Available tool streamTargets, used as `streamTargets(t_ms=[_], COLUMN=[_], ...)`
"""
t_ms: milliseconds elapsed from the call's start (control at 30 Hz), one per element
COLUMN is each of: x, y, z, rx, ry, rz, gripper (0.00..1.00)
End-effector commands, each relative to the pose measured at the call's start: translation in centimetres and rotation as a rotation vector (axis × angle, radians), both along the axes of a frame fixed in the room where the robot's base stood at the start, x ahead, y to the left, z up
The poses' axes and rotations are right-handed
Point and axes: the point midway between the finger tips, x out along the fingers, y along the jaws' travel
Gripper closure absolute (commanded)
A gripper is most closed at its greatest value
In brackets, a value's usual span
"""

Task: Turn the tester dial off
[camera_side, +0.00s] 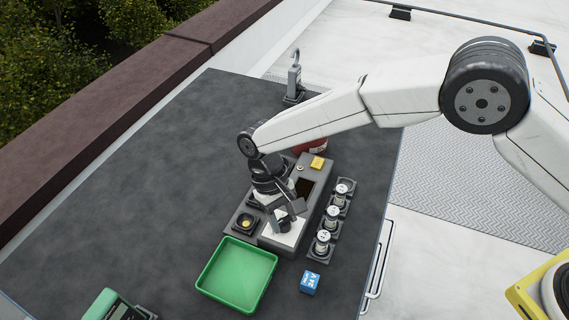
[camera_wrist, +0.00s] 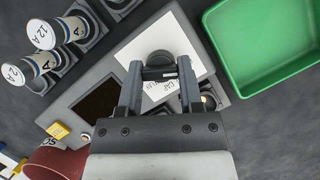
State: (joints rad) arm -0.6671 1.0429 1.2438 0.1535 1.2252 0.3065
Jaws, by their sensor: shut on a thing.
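The tester (camera_side: 312,188) is a grey box on the dark table, with a dark screen and a white label plate. Its dial (camera_wrist: 160,58) is a round dark knob on the white plate, with lettering beside it that I can partly read. My gripper (camera_side: 286,222) points down over the plate and hides most of the dial in the side view. In the wrist view my gripper (camera_wrist: 160,72) has its two fingers on either side of the dial and is shut on it. I cannot tell the dial's exact setting.
An empty green tray (camera_side: 205,284) stands in front of the tester. White cylinders (camera_side: 333,213) marked with ratings stand in holders to the right. A blue block (camera_side: 310,283) lies near the tray. A yellow button (camera_side: 317,162) and a red round thing (camera_side: 308,147) are behind.

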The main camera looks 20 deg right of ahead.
Motion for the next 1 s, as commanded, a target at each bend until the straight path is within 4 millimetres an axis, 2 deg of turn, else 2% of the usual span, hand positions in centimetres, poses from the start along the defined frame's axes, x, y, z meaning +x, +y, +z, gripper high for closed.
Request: streamTargets(t_ms=[200, 233, 300, 333, 767, 1000], x=[0.0, 0.0, 0.0, 0.0, 0.2, 1.0], y=[-0.1, -0.1, -0.1, -0.1, 0.0, 0.3], z=[-0.1, -0.1, -0.1, 0.0, 0.3, 2.3], rx=[-0.001, -0.001, 0.000, 0.000, 0.000, 0.002], ry=[-0.001, -0.001, -0.001, -0.001, -0.001, -0.002], rz=[0.003, 0.003, 0.001, 0.001, 0.000, -0.002], gripper=[1.00, 0.47, 0.25, 0.18, 0.18, 0.18])
